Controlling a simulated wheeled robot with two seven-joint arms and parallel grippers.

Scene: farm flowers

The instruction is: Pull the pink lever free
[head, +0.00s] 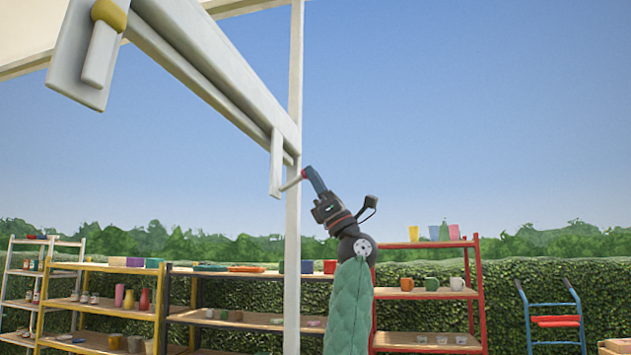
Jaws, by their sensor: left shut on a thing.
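My left gripper (307,175) reaches up from the lower middle on a green-sleeved arm. The lever meets a white hanging plate (276,165) at the lower end of a long white beam (215,75). The fingers hide the lever's tip, and the lever looks attached at the plate. My right gripper is not in view.
A white post (294,240) stands just behind the plate. A second white plate with a yellow knob (109,14) is at upper left. Shelves with pots and cups, including a red rack (478,290), line the hedge. Open sky is at upper right.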

